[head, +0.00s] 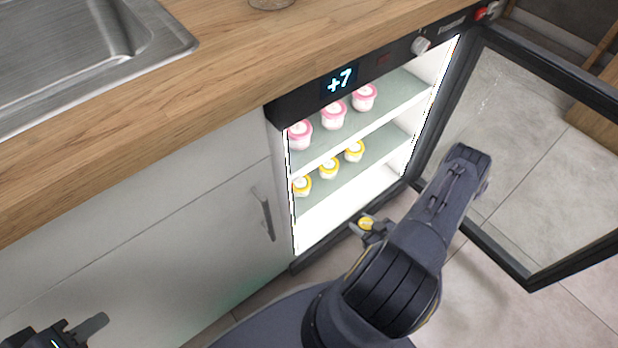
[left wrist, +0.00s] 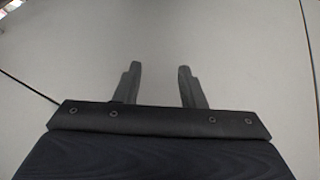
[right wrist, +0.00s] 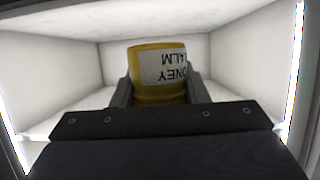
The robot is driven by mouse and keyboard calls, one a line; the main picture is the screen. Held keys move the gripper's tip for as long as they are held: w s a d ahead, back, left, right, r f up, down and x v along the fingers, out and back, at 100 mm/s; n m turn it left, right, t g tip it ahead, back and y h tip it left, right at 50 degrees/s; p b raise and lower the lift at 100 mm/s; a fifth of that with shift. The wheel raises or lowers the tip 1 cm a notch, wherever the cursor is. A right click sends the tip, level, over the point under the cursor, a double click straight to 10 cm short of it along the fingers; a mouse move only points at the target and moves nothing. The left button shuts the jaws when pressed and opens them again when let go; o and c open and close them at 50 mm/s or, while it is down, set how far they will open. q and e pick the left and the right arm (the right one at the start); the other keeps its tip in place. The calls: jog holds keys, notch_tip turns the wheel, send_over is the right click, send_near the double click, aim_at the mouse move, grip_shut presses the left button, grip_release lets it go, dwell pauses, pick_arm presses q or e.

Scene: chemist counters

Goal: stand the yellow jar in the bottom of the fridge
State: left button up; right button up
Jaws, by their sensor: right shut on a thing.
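The yellow jar (right wrist: 150,61), with a white label reading upside down, is held between the fingers of my right gripper (right wrist: 155,90). In the head view the jar's yellow top (head: 366,223) shows just outside the fridge opening, low down; my right gripper (head: 372,232) is partly hidden by my arm. The fridge (head: 330,215) is open and lit, and its bottom compartment looks empty in the right wrist view (right wrist: 80,75). My left gripper (head: 85,330) is open and empty at the lower left, with its two fingers apart in the left wrist view (left wrist: 160,85).
Pink-lidded jars (head: 333,115) stand on the upper shelf and yellow-lidded jars (head: 329,168) on the shelf below. The glass door (head: 545,150) is swung open to the right. A white cabinet front (head: 140,230) is left of the fridge, under the wooden counter (head: 200,90).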

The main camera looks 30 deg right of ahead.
jog(key=w+b, duration=0.1)
jog(key=w, duration=0.5)
jog(key=w+a+b, duration=0.1)
jog(key=w+b, duration=0.1)
jog(key=w, duration=0.4)
jog(key=w+f+b, duration=0.1)
jog(key=w+b, duration=0.1)
jog(key=w, duration=0.5)
jog(key=shift+w+a, duration=0.1)
jog(key=shift+a, duration=0.25)
jog(key=shift+f+b, duration=0.35)
jog(key=shift+f, duration=0.25)
notch_tip(320, 180, down, 5)
jog(key=b, duration=0.3)
jog(key=shift+r, duration=0.15)
jog(key=shift+w+f, duration=0.1)
jog(key=shift+f, duration=0.1)
jog(key=shift+r, duration=0.2)
jog(key=shift+f, duration=0.15)
